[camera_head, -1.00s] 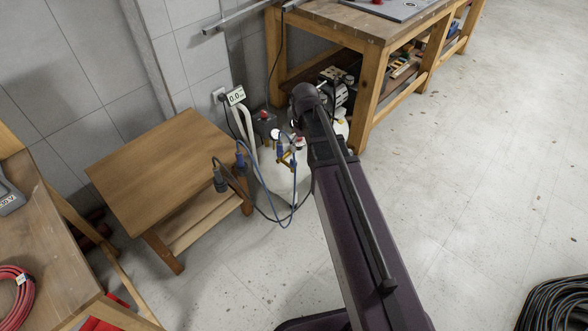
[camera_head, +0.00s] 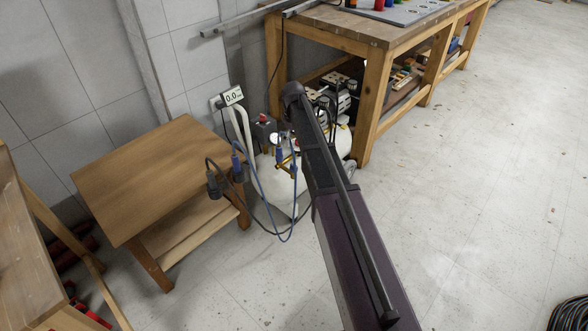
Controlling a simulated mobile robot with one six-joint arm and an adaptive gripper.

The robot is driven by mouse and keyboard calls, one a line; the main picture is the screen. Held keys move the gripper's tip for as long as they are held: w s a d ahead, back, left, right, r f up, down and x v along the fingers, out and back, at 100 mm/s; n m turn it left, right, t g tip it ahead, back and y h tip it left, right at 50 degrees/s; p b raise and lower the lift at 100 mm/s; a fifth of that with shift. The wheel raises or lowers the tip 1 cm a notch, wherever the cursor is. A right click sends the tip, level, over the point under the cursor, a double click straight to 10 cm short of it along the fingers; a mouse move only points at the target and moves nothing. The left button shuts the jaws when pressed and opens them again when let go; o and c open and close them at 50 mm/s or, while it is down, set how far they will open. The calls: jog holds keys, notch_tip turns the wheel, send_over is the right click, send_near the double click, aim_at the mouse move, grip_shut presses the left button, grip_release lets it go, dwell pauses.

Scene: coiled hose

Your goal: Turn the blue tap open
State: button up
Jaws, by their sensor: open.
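A small blue part, which looks like the blue tap (camera_head: 279,154), sits by brass fittings on the front of a white compressor tank (camera_head: 272,181). It is too small to tell how its handle is turned. A round gauge (camera_head: 275,139) is just above it. A thin blue hose (camera_head: 262,194) hangs in a loop beside the fittings. My arm reaches up from the bottom of the view and covers the right part of the compressor. My gripper cannot be made out; the far end of the arm hides that area.
A low wooden table (camera_head: 165,185) stands left of the compressor, with dark and blue hose connectors (camera_head: 213,184) at its right edge. A workbench (camera_head: 375,45) stands behind on the right. The floor at right is clear except for a black coil (camera_head: 570,315).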

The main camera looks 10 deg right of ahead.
aim_at(293, 165)
jog(key=shift+f, duration=0.15)
notch_tip(293, 165, down, 14)
jog(key=b, duration=1.3)
jog(key=shift+r+b, duration=0.25)
jog(key=shift+b, duration=0.1)
dwell(0.4)
jog(key=c, duration=1.1)
